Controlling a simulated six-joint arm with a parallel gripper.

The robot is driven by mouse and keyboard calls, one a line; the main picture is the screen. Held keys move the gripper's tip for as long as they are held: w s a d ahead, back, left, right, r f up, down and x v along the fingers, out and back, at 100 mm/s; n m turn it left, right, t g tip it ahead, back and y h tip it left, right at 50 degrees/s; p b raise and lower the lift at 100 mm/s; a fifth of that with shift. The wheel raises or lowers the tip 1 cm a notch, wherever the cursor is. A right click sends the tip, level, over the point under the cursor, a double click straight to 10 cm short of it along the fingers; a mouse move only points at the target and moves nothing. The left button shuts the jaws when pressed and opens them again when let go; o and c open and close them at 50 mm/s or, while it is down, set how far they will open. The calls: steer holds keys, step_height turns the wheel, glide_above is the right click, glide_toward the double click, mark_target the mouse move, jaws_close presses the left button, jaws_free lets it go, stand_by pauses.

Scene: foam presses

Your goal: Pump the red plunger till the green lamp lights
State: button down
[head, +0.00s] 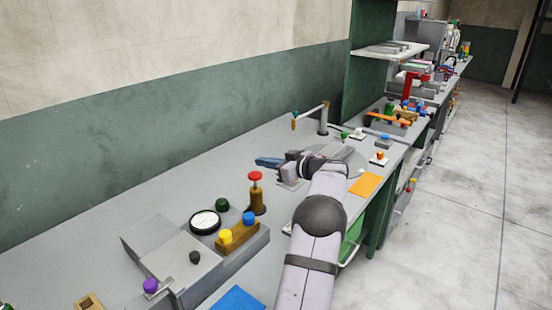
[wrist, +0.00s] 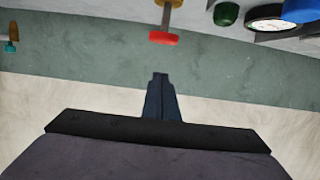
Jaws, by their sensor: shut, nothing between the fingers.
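The red plunger (head: 255,176) stands up on a brown cylindrical pump body (head: 257,201) on the grey bench, with a length of rod showing under its cap. In the wrist view the red cap (wrist: 163,38) shows upside down, just beyond my fingertips and apart from them. My gripper (wrist: 160,76) is shut and empty; in the head view it (head: 260,162) is behind and a little above the plunger. A dark green dome (head: 222,204) beside the dial may be the lamp; it looks unlit. It also shows in the wrist view (wrist: 227,14).
A round white dial (head: 205,221) and a brown block with yellow and blue knobs (head: 238,237) stand left of the plunger. A purple knob (head: 150,286) is at the front left. An orange sheet (head: 366,185) lies right of my arm.

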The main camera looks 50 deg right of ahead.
mark_target(255, 176)
steer(key=f, duration=0.1)
steer(key=w+f+p, duration=0.1)
steer(key=f, duration=0.1)
steer(key=w+f+p, duration=0.1)
steer(key=shift+f, duration=0.25)
steer(key=shift+f, duration=0.15)
step_height(255, 176, down, 4)
steer(key=b, duration=0.7)
steer(key=shift+s+f, duration=0.1)
steer(key=shift+a+f, duration=0.1)
